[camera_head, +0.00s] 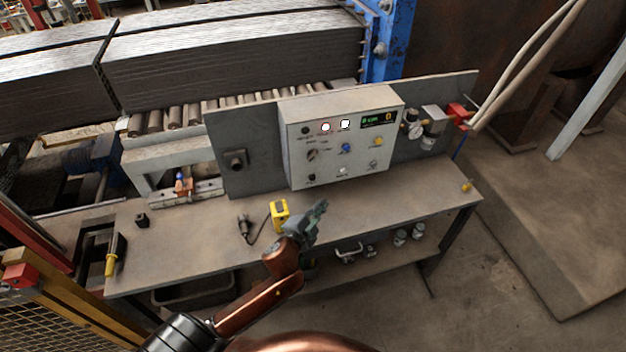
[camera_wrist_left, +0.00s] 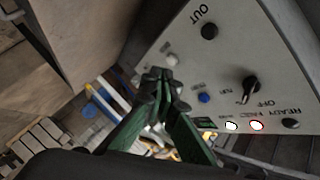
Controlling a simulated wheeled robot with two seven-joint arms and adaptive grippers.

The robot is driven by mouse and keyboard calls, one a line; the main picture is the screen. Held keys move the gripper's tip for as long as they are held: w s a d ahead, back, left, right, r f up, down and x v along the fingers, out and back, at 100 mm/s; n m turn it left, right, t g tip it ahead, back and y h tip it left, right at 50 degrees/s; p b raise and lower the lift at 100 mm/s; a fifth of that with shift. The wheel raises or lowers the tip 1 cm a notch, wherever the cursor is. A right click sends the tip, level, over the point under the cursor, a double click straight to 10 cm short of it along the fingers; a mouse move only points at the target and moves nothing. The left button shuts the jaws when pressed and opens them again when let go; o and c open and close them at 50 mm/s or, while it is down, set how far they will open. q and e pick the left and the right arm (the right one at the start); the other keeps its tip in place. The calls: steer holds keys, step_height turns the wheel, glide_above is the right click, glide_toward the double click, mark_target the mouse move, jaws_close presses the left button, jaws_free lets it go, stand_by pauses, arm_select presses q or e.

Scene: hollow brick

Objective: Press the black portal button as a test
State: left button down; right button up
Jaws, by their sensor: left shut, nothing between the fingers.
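The grey control box (camera_head: 345,145) stands on the upright panel at the back of the bench. A round black button (camera_head: 311,178) is at its lower left; in the left wrist view this black button (camera_wrist_left: 209,31) sits beside the letters "OUT". Another small black round (camera_head: 305,130) is at the upper left, by "READY" in the wrist view. The word "portal" is not readable. My left gripper (camera_head: 319,206) is shut and empty, in front of and below the box. In the left wrist view its fingertips (camera_wrist_left: 160,78) appear near a pale button, apart from the black button.
A black selector knob (camera_head: 312,155), a blue button (camera_head: 346,148) and a yellow button (camera_head: 379,142) are on the same box. A yellow device (camera_head: 279,214) and a dark corded tool (camera_head: 244,226) lie on the bench (camera_head: 190,235). An air regulator (camera_head: 412,126) is right of the box.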

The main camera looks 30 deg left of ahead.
mark_target(312, 178)
arm_select(q)
steer(key=w+a+b, duration=0.1)
steer(key=w+a, duration=0.4)
steer(key=a, duration=0.1)
steer(key=shift+w+a, duration=0.2)
stand_by(0.6)
stand_by(0.8)
steer(key=shift+w+a, duration=0.15)
steer(key=shift+w+a, duration=0.15)
steer(key=shift+w, duration=0.05)
